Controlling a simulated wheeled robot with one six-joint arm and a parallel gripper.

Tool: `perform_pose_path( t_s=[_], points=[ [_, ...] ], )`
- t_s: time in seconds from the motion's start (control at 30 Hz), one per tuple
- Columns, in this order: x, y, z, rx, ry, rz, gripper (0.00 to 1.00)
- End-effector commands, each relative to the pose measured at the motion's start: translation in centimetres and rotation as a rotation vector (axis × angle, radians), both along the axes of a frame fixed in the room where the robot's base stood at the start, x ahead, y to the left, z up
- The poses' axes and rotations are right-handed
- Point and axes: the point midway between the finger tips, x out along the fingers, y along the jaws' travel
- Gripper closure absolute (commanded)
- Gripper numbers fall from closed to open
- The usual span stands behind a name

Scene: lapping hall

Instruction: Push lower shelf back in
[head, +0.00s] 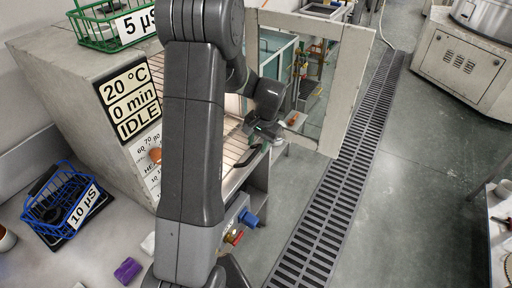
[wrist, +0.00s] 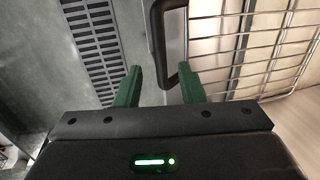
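A wire shelf (head: 230,176) shows at the open front of the grey oven (head: 62,72), partly hidden behind my arm. It sticks out towards the door side. Its bars fill the right of the wrist view (wrist: 249,48). A black handle (wrist: 157,40) is fixed along the shelf's front edge. My gripper (head: 262,134) is at this front edge. In the wrist view its two green fingers (wrist: 160,78) are apart, with the handle's lower end showing between them. I cannot tell whether they touch it.
The oven door (head: 343,85), with a glass pane, stands wide open beyond my gripper. A blue basket (head: 50,205) and a purple block (head: 127,270) are on the bench at left. A green basket (head: 100,30) is on the oven.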

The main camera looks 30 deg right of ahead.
Motion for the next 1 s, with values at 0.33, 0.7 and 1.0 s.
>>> perform_pose_path(
  t_s=[0.33, 0.7, 1.0],
  points=[
    [0.6, 0.3, -3.2, 0.001, 0.000, 0.001, 0.64],
    [0.6, 0.3, -3.3, -0.001, -0.001, 0.001, 0.82],
    [0.6, 0.3, -3.3, -0.001, -0.001, 0.001, 1.00]
  ],
)
